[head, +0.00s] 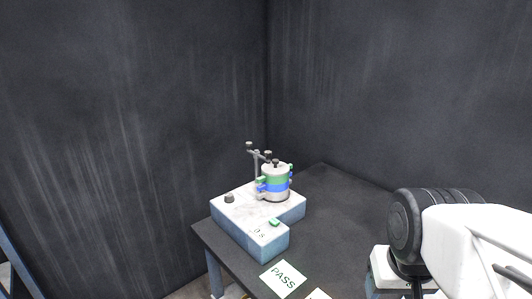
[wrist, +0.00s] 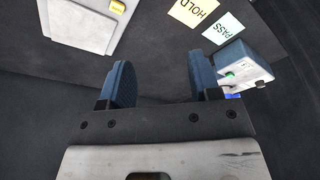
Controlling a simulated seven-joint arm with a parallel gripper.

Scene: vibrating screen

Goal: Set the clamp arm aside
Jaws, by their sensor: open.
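The clamp arm (head: 258,154) is a thin dark bar with knobs, set on a post above the sieve stack in the head view. The stack (head: 275,182) has green and blue bands and stands on the white and blue shaker base (head: 232,220). My gripper (wrist: 163,85) is open and empty in the wrist view, with two dark blue fingers apart. The shaker base (wrist: 245,66) shows beyond the right finger, with a green button. The clamp arm cannot be made out in the wrist view. My arm is at the right in the head view, well apart from the shaker.
A PASS card (head: 283,279) lies on the dark table (head: 340,215) in front of the shaker. A HOLD card (wrist: 194,11) lies beside it in the wrist view. The table right of the shaker is clear.

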